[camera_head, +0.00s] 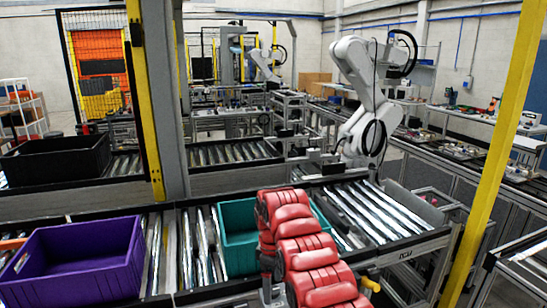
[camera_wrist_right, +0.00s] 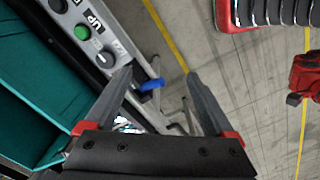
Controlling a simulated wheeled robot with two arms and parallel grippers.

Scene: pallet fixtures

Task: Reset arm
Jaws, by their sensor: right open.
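In the right wrist view, the two grey fingers of my right gripper (camera_wrist_right: 160,73) stand apart. They hold nothing and point over the floor beside the conveyor's edge. In the head view my red right arm (camera_head: 306,250) rises from the bottom centre, in front of the teal crate (camera_head: 237,236), and hides part of it. The fingers cannot be made out clearly in the head view. The teal crate also shows at the left of the wrist view (camera_wrist_right: 38,125), apart from the fingers. My left gripper is not in view.
A purple crate (camera_head: 78,256) sits on the left of the roller conveyor (camera_head: 375,212); a black crate (camera_head: 55,160) stands behind. A control panel (camera_wrist_right: 85,32) with a green button is close left of the fingers. Yellow posts (camera_head: 500,130) stand nearby. A grey robot arm (camera_head: 360,80) stands behind.

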